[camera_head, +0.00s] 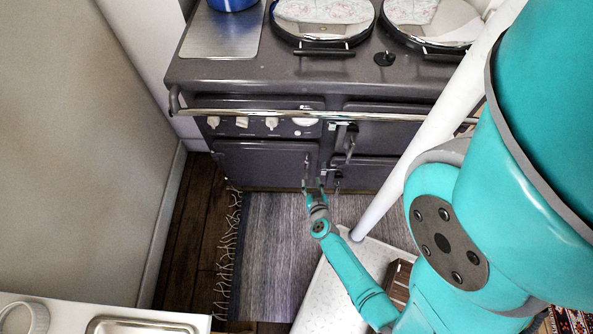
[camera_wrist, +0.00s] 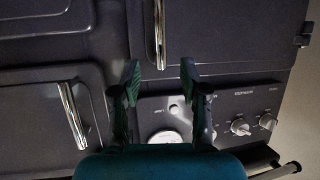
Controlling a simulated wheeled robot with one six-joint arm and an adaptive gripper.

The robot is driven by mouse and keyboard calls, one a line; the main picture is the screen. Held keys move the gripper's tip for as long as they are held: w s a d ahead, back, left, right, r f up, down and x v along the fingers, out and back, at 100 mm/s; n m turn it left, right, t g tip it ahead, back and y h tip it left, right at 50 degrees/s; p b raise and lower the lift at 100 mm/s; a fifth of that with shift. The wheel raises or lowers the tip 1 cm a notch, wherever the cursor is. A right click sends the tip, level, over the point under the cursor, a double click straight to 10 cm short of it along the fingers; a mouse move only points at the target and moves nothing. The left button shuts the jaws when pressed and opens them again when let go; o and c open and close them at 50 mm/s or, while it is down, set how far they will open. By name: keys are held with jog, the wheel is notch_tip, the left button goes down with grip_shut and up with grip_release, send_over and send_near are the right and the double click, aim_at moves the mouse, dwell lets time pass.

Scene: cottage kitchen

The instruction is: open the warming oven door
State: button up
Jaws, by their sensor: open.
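The grey range cooker (camera_head: 270,75) has several shut doors, and no readable label shows which is the warming oven. The lower left door (camera_head: 255,160) has an upright bar handle at its right edge. In the wrist view, which looks upside down against the head view, this handle (camera_wrist: 159,30) is at the top centre. My gripper (camera_head: 313,184) is low in front of this door. In the wrist view my gripper (camera_wrist: 159,74) is open and empty, its fingertips either side of the handle's line and short of it in the picture. I cannot tell the depth gap.
A chrome rail (camera_head: 250,114) crosses the cooker front above the control knobs (camera_head: 271,123). The upper right door's handle (camera_wrist: 73,114) is left of my fingers in the wrist view. A fringed grey rug (camera_head: 275,240) covers the floor. A beige wall or panel (camera_head: 75,130) bounds the left.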

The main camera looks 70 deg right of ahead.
aim_at(307, 169)
jog(key=x, duration=1)
jog(key=shift+w+d, duration=0.2)
grip_shut()
